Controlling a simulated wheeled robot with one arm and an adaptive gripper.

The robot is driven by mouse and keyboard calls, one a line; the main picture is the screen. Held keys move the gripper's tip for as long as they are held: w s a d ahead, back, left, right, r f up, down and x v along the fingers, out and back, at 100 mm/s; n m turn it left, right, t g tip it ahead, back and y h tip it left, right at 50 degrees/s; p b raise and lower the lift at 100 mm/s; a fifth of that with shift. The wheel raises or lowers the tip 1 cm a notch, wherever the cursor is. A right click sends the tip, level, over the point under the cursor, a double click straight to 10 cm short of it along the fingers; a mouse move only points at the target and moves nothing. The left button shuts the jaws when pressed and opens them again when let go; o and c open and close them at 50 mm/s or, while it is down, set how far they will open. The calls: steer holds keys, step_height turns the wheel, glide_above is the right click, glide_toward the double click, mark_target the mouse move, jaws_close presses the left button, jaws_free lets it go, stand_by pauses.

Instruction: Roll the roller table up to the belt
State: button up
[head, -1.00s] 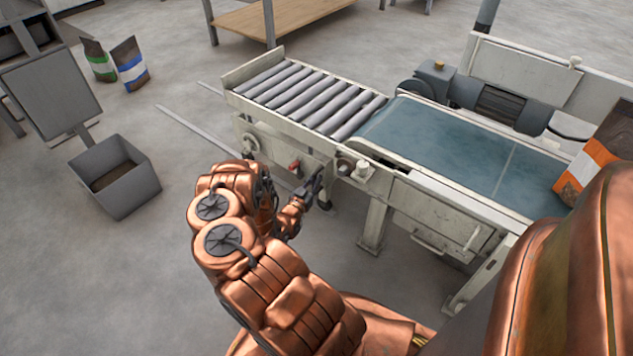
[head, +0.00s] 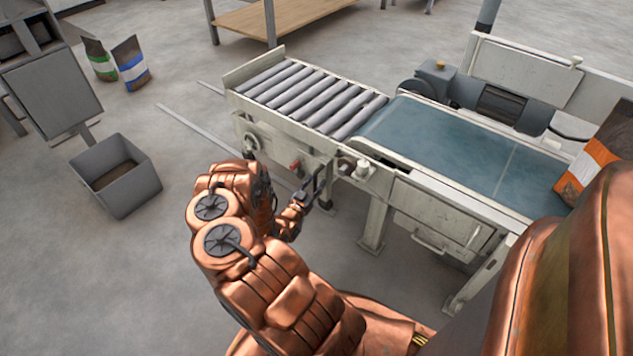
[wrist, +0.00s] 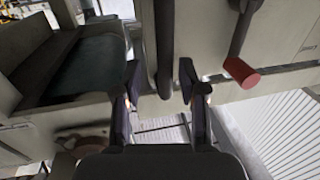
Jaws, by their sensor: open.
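The roller table (head: 283,128), a pale frame with several grey rollers, stands at the left end of the blue-green belt (head: 450,142). Its right end is very close to the belt; I cannot tell whether they touch. My gripper (head: 322,188) is at the near side of the roller table, close to the belt end. In the wrist view my gripper (wrist: 158,82) is open, its fingers on either side of a dark upright bar (wrist: 164,40) on the pale frame. Whether a finger touches the bar is unclear. The belt (wrist: 92,68) shows at left there.
A lever with a red grip (wrist: 241,72) hangs right of the bar; its red end (head: 295,164) shows in the head view. Floor rails (head: 195,125) run left of the roller table. A grey bin (head: 118,180) stands on the left floor. An orange-white bag (head: 590,165) is on the belt.

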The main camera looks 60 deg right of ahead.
steer(key=a, duration=1)
steer(key=shift+s+a, duration=0.25)
steer(key=shift+a, duration=0.1)
